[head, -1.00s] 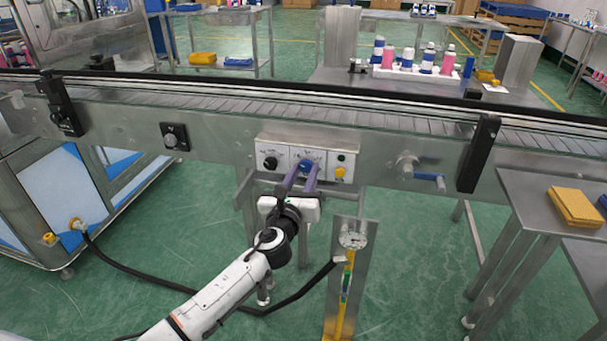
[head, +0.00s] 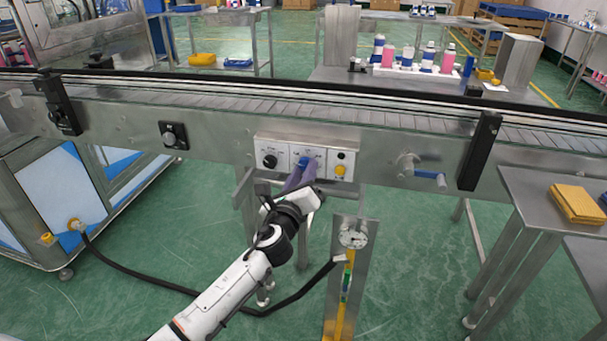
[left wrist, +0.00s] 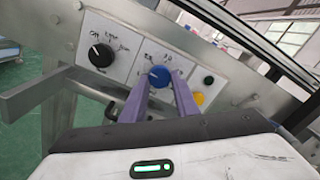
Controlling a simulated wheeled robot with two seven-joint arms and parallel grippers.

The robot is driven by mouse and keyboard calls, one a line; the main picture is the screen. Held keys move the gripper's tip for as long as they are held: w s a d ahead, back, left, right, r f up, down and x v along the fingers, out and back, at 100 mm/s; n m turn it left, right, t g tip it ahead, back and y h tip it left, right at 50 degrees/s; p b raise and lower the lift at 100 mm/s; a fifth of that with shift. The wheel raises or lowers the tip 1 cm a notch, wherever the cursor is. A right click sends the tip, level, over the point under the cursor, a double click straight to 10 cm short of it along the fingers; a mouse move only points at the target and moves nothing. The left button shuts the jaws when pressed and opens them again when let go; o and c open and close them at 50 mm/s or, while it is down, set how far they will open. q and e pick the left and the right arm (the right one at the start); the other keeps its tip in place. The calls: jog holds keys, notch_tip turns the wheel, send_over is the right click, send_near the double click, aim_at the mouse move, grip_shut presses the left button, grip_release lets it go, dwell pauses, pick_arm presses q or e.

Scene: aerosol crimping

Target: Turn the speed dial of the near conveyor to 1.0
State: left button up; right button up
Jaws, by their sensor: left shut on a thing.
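The near conveyor (head: 220,140) crosses the view, with a white control panel (head: 325,174) on its front side. The blue speed dial sits mid-panel; in the left wrist view the blue dial (left wrist: 159,76) shows between the purple fingers, its scale too small to read. My left gripper (head: 302,168) is shut on the blue dial, with its wrist rolled. In the left wrist view the gripper (left wrist: 160,88) also has a finger on each side of the dial. My right gripper is not in view.
A black knob (head: 270,161) is left of the dial, and a yellow button (head: 340,170) is to its right. A gauge post (head: 352,240) stands right of my arm. A crank handle (head: 428,174) juts from the conveyor. A metal table (head: 540,205) is at the right.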

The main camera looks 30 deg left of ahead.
pick_arm(q)
jog(key=n+b, duration=0.1)
jog(key=n, duration=0.5)
jog(key=shift+r+n, duration=0.1)
jog(key=shift+n, duration=0.2)
dwell(0.5)
jog(key=o, duration=1.1)
jog(key=shift+c, duration=0.2)
jog(key=shift+s, duration=0.1)
jog(key=v, duration=1)
jog(key=shift+d, duration=0.15)
